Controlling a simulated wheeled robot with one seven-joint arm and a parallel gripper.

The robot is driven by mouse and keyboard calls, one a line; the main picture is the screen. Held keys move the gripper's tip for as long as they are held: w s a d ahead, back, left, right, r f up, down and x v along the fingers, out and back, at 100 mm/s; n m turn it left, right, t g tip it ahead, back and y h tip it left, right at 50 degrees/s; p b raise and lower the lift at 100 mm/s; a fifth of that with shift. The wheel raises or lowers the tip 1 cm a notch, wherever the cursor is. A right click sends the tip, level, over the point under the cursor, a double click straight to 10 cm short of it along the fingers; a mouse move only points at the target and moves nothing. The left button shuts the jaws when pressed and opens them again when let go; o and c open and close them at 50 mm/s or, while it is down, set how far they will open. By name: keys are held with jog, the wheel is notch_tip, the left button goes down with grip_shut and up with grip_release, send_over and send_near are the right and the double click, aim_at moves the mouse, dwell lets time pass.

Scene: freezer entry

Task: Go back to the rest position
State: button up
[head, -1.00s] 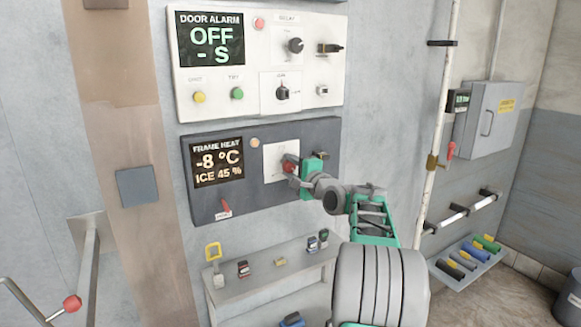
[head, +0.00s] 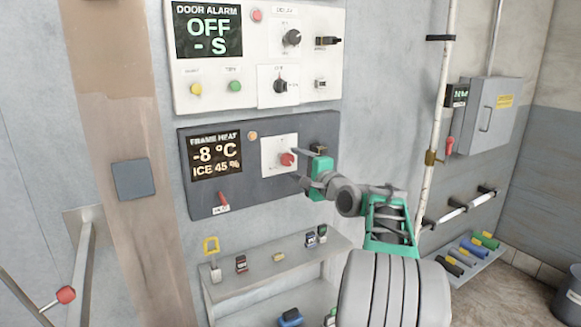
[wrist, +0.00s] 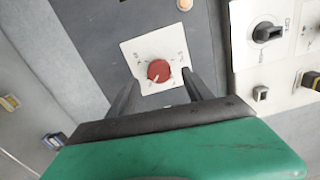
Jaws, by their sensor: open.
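My gripper (head: 298,166) is open and empty, just in front of the dark frame heat panel (head: 240,186). In the wrist view its two dark fingers (wrist: 164,92) stand apart, with the red knob (wrist: 158,71) showing between and beyond them. In the head view the red knob (head: 286,159) sits on a white plate on the panel and is clear of the fingers. The panel's screen (head: 215,156) reads FRAME HEAT, -8 °C, ICE 45 %. My arm reaches in from the lower right.
Above is the white door alarm panel (head: 258,98) with knobs and buttons. Below is a shelf (head: 270,266) with small padlocks and tags. A vertical pipe (head: 437,120) and a grey wall box (head: 490,115) stand to the right. A lever with a red ball (head: 66,295) is at lower left.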

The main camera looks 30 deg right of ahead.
jog(key=s, duration=0.2)
jog(key=shift+s+a, duration=0.1)
jog(key=shift+s, duration=0.2)
